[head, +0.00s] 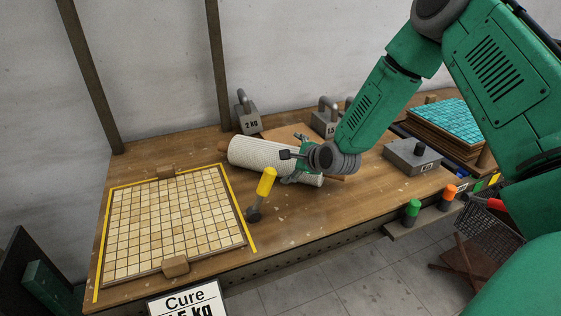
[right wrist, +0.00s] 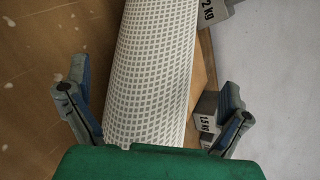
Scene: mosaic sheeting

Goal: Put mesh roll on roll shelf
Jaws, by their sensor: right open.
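The mesh roll (head: 262,156) is a white cylinder with a fine grid, lying on its side on the wooden bench in front of the weights. My right gripper (head: 293,168) is at the roll's right part in the head view. In the right wrist view the mesh roll (right wrist: 152,75) runs up between the spread fingers of my right gripper (right wrist: 155,110), which is open; I cannot tell whether the fingers touch it. My left gripper is not in view. I cannot make out the roll shelf for certain.
Metal weights (head: 247,117) stand behind the roll. A yellow-handled hammer (head: 264,185) lies in front of it. A tiled mosaic sheet (head: 170,222) lies at left inside yellow tape. A grey block weight (head: 412,158) and teal tile sheets (head: 440,122) sit at right.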

